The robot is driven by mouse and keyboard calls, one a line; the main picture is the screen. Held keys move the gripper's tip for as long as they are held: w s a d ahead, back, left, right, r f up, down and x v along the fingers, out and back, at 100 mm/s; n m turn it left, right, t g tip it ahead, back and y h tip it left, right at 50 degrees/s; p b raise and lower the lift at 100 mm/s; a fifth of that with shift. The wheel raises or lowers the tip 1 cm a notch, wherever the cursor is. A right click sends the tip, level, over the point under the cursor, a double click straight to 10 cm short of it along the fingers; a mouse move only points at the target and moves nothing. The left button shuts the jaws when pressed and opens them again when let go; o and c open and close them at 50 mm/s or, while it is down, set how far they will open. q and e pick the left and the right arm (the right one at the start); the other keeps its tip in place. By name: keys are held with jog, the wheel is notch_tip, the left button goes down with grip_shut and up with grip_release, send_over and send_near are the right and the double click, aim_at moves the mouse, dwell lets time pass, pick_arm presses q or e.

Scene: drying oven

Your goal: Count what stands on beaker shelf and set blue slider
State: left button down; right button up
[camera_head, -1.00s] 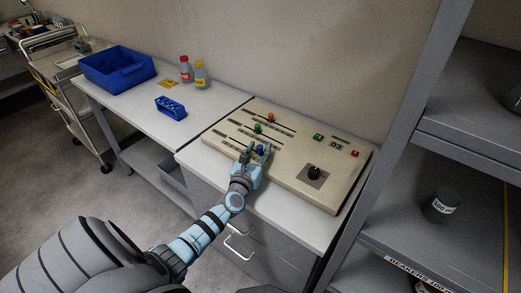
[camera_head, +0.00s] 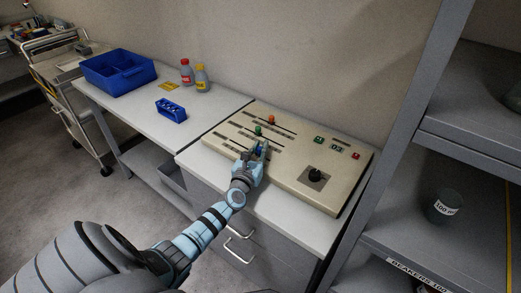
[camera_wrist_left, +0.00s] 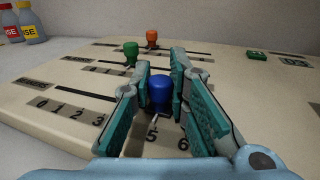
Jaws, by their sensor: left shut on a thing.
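The blue slider (camera_head: 262,147) has a rounded knob on the beige panel (camera_head: 285,195). In the left wrist view the blue knob (camera_wrist_left: 162,94) stands between my fingers, above the printed 5 of its scale. My left gripper (camera_head: 257,150) is shut on this knob. The beaker shelf (camera_head: 415,250), labelled "BEAKERS 100", is at the right. One grey beaker (camera_head: 441,207) with a 100 ml label shows on it. The shelf's right and lower parts are cut off. My right gripper is not in view.
A green slider (camera_head: 257,130) and an orange slider (camera_head: 271,119) sit behind the blue one. A blue bin (camera_head: 118,70), blue rack (camera_head: 171,110) and two bottles (camera_head: 194,76) stand on the left bench.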

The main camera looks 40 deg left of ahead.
aim_at(248, 143)
pick_arm(q)
jog(key=a+b, duration=0.2)
jog(key=a, duration=0.2)
jog(key=shift+a+f, duration=0.15)
jog(key=shift+a, duration=0.25)
jog(key=c, duration=1.5)
grip_release()
jog(key=shift+s, duration=0.1)
jog(key=v, duration=1.2)
